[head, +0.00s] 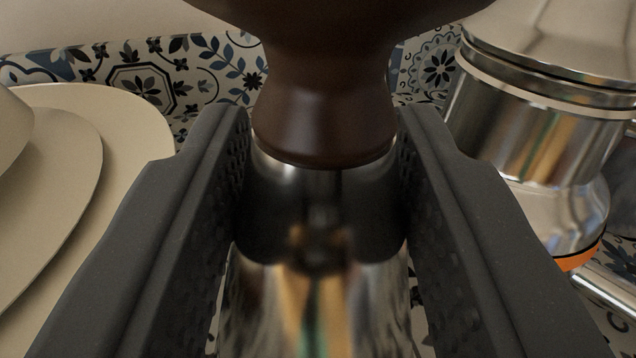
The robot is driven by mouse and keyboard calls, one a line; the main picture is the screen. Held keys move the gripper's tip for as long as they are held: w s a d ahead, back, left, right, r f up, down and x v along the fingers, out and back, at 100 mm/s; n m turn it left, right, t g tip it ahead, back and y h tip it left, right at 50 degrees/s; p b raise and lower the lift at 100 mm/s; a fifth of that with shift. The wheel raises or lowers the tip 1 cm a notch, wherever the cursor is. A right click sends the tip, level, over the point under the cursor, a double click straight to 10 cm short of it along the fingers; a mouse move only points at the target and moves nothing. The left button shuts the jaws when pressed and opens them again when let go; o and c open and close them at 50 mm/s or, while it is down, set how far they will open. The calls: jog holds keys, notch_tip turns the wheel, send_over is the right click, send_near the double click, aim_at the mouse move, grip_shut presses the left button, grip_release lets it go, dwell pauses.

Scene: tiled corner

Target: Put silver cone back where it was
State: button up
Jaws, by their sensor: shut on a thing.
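My gripper (322,140) has its two dark, textured fingers on either side of a shiny metal body, which I take to be the silver cone (318,295). They are shut on it just below its dark brown rounded knob (325,110). The metal widens downward and mirrors dark, orange and green tones. The knob's top runs out of the picture. The cone's base is cut off at the bottom edge, so I cannot tell whether it touches a surface.
A tall polished metal vessel (535,135) with an orange band (580,257) stands close on the right. A cream layered, plate-like object (125,110) fills the left. Patterned tiles (165,70) show behind, with a plain pale area above at left.

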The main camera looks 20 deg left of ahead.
jog(key=o, duration=1.1)
jog(key=shift+b+v, duration=1.3)
jog(key=shift+v, duration=4.75)
jog(key=s+d+f+m+h, duration=0.1)
jog(key=s+d+f+h, duration=0.1)
jog(key=d, duration=0.3)
jog(key=s+d+f+m+g+h, duration=0.1)
jog(key=s+d+f+m+h, duration=0.1)
jog(key=s+d, duration=0.3)
jog(key=s+d+f+m+h, duration=0.1)
jog(key=s+d+f+h, duration=0.1)
jog(key=d, duration=0.4)
jog(key=shift+s+d+f+g, duration=0.15)
jog(key=shift+s+f+g, duration=0.15)
jog(key=shift+s+f, duration=0.6)
